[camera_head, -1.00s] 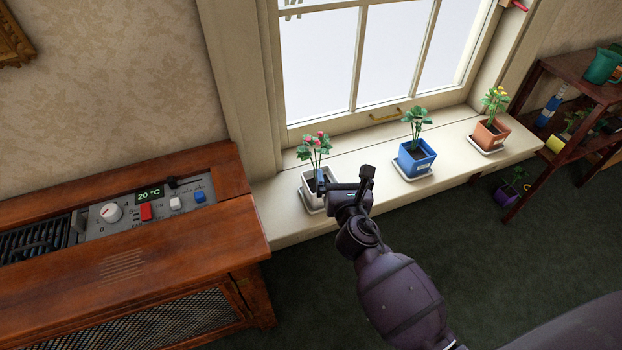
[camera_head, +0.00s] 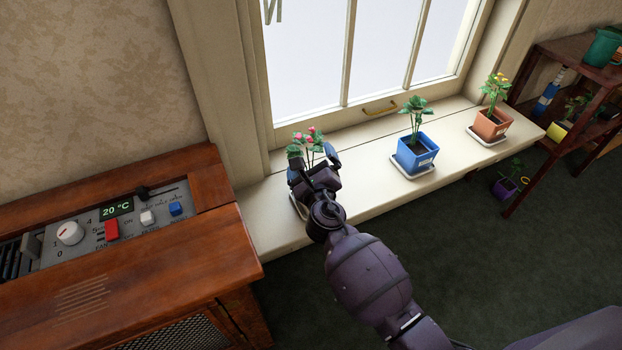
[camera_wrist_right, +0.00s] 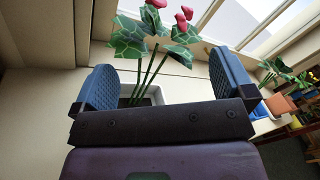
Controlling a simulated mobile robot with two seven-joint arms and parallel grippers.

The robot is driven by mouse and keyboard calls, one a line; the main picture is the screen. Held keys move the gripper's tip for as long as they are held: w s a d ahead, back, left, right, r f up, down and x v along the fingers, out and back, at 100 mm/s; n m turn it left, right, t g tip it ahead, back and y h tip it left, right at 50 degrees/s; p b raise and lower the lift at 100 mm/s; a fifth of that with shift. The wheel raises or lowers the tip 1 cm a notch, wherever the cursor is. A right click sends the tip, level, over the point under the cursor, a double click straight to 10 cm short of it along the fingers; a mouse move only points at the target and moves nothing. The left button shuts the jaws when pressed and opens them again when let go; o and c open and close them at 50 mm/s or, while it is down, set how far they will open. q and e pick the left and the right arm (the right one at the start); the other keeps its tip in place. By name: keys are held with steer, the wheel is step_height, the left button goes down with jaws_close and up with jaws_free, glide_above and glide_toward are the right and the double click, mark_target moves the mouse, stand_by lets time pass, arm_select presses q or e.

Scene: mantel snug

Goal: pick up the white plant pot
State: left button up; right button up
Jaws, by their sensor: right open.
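The white plant pot stands on the windowsill with a red-flowered plant (camera_head: 308,143) in it. In the head view my right gripper hides most of the pot. In the right wrist view part of its pale rim (camera_wrist_right: 156,95) shows beyond the gripper's palm, with green stems rising between the fingers. My right gripper (camera_head: 314,162) is open at the plant, with one blue-padded finger on each side in the right wrist view (camera_wrist_right: 165,84). I cannot tell whether the fingers touch the pot. My left gripper is not in view.
A blue pot (camera_head: 416,155) and an orange pot (camera_head: 490,125) stand on saucers farther right on the windowsill (camera_head: 362,187). A wooden heater cabinet (camera_head: 190,250) is at left, and a plant shelf (camera_head: 572,58) at right. The sill between the white and blue pots is clear.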

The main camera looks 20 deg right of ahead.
mark_target(309, 157)
steer(key=x, duration=0.1)
steer(key=b+x, duration=0.1)
steer(key=x, duration=0.1)
steer(key=shift+w+f, duration=0.25)
steer(key=shift+w, duration=0.1)
steer(key=shift+w+d+r, duration=0.2)
steer(key=shift+w+r, duration=0.05)
steer(key=shift+w, duration=0.45)
steer(key=c, duration=1.4)
